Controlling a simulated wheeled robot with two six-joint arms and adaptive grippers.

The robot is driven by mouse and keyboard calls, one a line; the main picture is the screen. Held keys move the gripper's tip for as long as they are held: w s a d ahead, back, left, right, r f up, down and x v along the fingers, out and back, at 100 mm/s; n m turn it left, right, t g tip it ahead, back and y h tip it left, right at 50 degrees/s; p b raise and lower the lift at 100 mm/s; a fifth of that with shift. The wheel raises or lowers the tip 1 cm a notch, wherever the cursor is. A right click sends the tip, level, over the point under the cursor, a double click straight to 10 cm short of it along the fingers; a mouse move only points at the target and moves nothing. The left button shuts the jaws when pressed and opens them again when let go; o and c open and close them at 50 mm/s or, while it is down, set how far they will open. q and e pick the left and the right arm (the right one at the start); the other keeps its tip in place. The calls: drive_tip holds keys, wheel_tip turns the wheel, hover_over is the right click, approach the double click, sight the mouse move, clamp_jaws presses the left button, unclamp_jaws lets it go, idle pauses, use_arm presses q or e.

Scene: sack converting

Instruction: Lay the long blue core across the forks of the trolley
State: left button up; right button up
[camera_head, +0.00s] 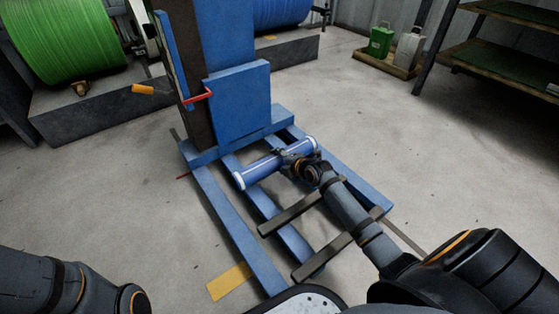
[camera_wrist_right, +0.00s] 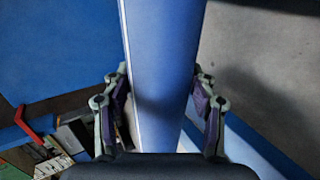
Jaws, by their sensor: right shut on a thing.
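The long blue core (camera_head: 262,169), with pale ends, is held near its right end by my right gripper (camera_head: 297,162) in the head view. It appears above the trolley's blue base, in front of the mast; its exact height is unclear. In the right wrist view the core (camera_wrist_right: 163,60) runs between the two fingers of my right gripper (camera_wrist_right: 160,105), one on each side. The blue trolley (camera_head: 238,100) stands upright with long low beams (camera_head: 235,225) reaching towards me. Two dark bars (camera_head: 290,215) lie crosswise nearer me, partly behind my right arm. My left gripper is out of view.
A green reel (camera_head: 65,40) stands on a grey plinth at the back left, and a blue reel (camera_head: 280,12) behind the mast. Shelving (camera_head: 510,50) and a green can (camera_head: 381,42) are at the right. A yellow floor mark (camera_head: 229,281) lies near. Floor at both sides is clear.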

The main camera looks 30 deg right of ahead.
wheel_tip(320, 180, down, 2)
drive_tip(key=shift+f+b, duration=0.25)
drive_tip(key=shift+b, duration=0.55)
drive_tip(key=shift+f, duration=1.6)
drive_tip(key=o, duration=1.6)
drive_tip(key=shift+o, duration=0.4)
drive_tip(key=shift+f, duration=0.15)
drive_tip(key=v, duration=1.2)
